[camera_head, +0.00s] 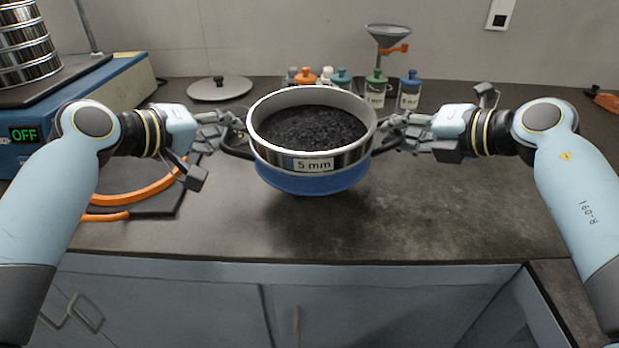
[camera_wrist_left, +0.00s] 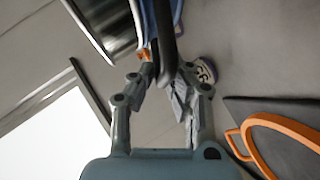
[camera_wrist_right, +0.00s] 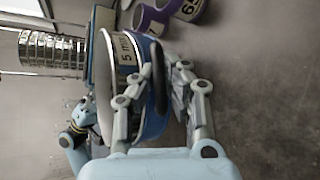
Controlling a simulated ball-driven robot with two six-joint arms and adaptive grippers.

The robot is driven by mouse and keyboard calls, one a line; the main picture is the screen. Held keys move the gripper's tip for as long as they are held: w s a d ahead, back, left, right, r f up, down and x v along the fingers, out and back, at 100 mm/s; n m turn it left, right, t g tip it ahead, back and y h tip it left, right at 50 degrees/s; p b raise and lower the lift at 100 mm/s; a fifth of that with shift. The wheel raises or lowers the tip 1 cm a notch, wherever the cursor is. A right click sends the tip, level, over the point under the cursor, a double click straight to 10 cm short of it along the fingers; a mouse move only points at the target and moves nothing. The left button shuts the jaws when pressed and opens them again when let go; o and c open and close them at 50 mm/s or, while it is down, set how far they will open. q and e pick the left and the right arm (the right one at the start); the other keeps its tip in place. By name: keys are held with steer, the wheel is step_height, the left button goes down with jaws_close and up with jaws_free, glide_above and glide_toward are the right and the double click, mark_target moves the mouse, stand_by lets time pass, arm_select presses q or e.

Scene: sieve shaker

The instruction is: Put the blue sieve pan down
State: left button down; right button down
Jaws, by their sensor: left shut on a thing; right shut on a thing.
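The blue sieve pan (camera_head: 312,181) has a steel upper ring labelled "5 mm" and is full of dark grains. It is in the middle of the head view, level, in front of the bottles. It seems to hang above the dark bench, though any gap is hard to judge. My left gripper (camera_head: 232,128) is shut on the pan's left handle, which also shows in the left wrist view (camera_wrist_left: 167,40). My right gripper (camera_head: 389,131) is shut on the right handle, which shows in the right wrist view (camera_wrist_right: 158,80). The pan's underside is hidden.
The shaker (camera_head: 75,120) with a sieve stack (camera_head: 25,45) and an "OFF" display stands at the left. An orange ring-shaped item (camera_head: 135,194) lies on a dark mat beside it. A grey lid (camera_head: 219,88), several bottles and a funnel (camera_head: 388,37) stand behind. The bench (camera_head: 450,215) is clear at front right.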

arm_select(q)
steer(key=shift+a, duration=0.25)
arm_select(e)
steer(key=shift+a, duration=0.2)
arm_select(q)
steer(key=shift+d, duration=0.1)
arm_select(e)
steer(key=shift+d, duration=0.1)
